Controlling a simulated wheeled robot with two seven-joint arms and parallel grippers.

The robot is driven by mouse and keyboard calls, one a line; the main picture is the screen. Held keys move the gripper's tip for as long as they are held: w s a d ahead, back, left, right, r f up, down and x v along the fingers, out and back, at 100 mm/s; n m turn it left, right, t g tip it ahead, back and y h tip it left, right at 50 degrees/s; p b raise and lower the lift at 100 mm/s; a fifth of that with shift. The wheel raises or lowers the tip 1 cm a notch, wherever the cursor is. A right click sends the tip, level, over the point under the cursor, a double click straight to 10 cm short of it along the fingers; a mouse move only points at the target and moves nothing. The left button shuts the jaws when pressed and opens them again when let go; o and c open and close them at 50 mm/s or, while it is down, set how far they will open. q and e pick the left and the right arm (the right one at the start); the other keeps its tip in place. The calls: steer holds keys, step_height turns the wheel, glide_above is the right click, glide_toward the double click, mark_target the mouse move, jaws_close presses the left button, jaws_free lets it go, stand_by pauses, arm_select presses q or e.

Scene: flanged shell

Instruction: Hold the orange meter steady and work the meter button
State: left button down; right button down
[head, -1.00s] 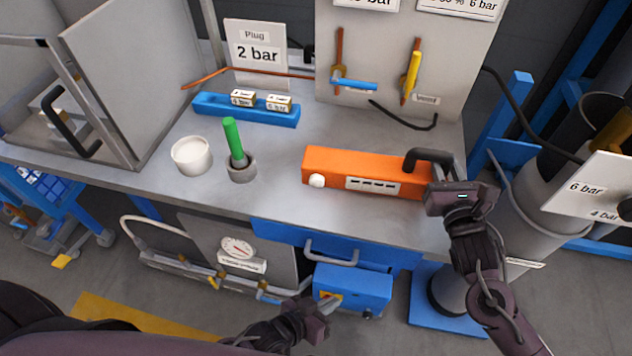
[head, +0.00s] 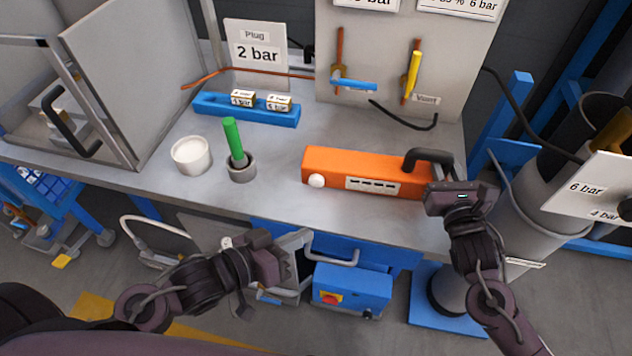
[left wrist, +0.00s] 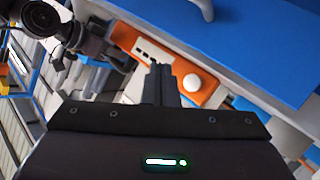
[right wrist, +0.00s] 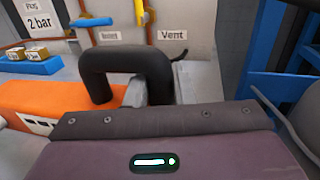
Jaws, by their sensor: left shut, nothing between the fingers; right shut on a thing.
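The orange meter (head: 340,163) lies on the bench top, with a white round button (head: 316,181) at its left end and a labelled panel on its front. Its black handle (head: 432,156) stands at the right end. My right gripper (head: 440,178) is shut on the handle; the handle also shows in the right wrist view (right wrist: 95,68). My left gripper (head: 298,243) is shut and empty, before the bench's front edge and below the meter, apart from it. In the left wrist view its closed fingers (left wrist: 160,72) appear just left of the button (left wrist: 192,84).
A green rod (head: 232,136) in a grey holder, a white cup (head: 191,155) and a blue tray (head: 245,113) stand left of the meter. A blue drawer front with a grey handle (head: 332,250) and a blue box (head: 352,288) are near my left gripper.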

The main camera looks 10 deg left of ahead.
arm_select(q)
glide_toward(320, 185)
steer(key=shift+w+d+f, duration=0.35)
steer(key=shift+w+d, duration=0.15)
steer(key=shift+d, duration=0.25)
steer(key=shift+w+d+f, duration=0.4)
steer(key=shift+w+d, duration=0.1)
steer(key=shift+d, duration=0.25)
steer(key=shift+w+d+f, duration=0.35)
steer(key=shift+w+d, duration=0.15)
steer(key=shift+d, duration=0.25)
steer(key=shift+w, duration=0.1)
stand_by(0.4)
steer(key=shift+w, duration=0.35)
steer(key=shift+w, duration=0.75)
stand_by(0.9)
stand_by(0.5)
steer(key=shift+s, duration=1.25)
steer(key=shift+s+d, duration=0.15)
steer(key=shift+s, duration=2.35)
